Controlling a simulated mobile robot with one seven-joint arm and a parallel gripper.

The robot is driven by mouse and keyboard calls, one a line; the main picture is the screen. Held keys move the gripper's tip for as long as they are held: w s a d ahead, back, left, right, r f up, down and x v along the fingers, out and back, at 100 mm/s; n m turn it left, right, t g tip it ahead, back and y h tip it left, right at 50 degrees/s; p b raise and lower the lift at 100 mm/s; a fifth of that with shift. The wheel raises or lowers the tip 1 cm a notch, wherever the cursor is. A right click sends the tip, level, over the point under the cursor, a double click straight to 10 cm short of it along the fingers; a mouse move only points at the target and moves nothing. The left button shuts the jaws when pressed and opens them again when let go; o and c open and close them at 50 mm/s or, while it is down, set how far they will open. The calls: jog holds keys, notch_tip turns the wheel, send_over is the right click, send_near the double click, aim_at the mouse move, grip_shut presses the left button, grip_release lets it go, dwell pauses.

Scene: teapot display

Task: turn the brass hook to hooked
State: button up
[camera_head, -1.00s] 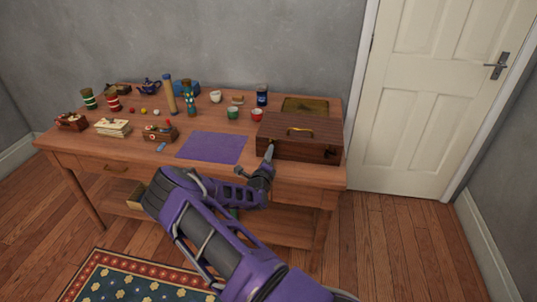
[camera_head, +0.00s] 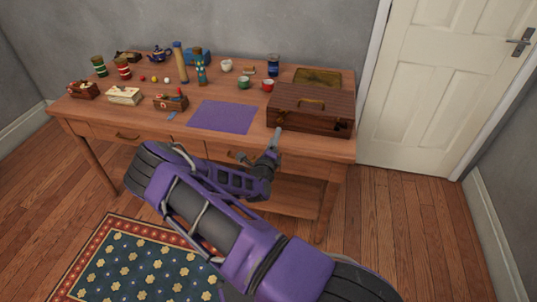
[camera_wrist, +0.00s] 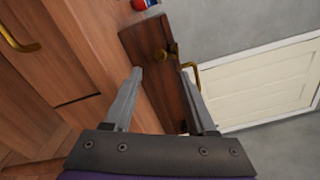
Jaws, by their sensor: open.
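The dark wooden case (camera_head: 325,118) lies at the right end of the table, with a brass handle (camera_head: 312,103) on its lid. In the wrist view, a small brass hook (camera_wrist: 170,50) is on the case's wooden face (camera_wrist: 142,40), ahead of the fingers. Its exact turn is too small to tell. My gripper (camera_wrist: 160,82) is open and empty, its fingers apart on either side of the line to the hook. No contact with the case is clear. In the head view, my gripper (camera_head: 277,133) is just in front of the case's left front corner.
A purple mat (camera_head: 222,116) lies left of the case. A brass drawer handle (camera_wrist: 17,36) shows in the wrist view. A white door (camera_head: 425,80) is at the right.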

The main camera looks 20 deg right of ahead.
jog(key=v, duration=0.9)
jog(key=shift+s, duration=0.2)
jog(key=shift+a+r, duration=0.1)
jog(key=shift+a, duration=0.05)
